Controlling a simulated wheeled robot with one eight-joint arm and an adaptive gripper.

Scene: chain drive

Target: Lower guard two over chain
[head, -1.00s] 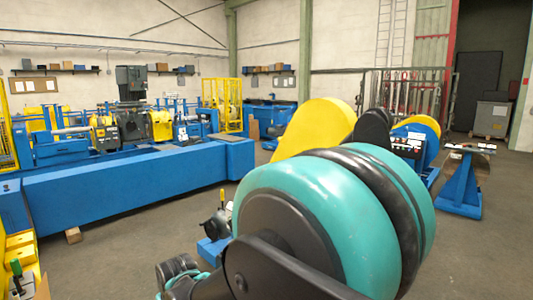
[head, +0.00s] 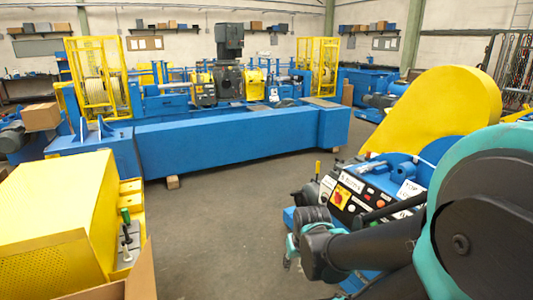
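A large yellow rounded guard (head: 440,105) stands at the right in the head view, over a blue machine with a control panel (head: 365,200). A yellow perforated cover (head: 60,205) is at the lower left. I cannot tell which of these is guard two, and no chain shows. My teal and black arm fills the lower right. Its far end (head: 305,240), where my gripper would be, is in front of the control panel machine, apart from both yellow covers. No fingers can be made out clearly.
A long blue machine bed (head: 235,145) crosses the back, with yellow cages at its ends. A green-handled lever (head: 126,225) stands beside the yellow cover. A cardboard box edge (head: 142,270) is at the lower left. Grey floor (head: 215,210) is open in the middle.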

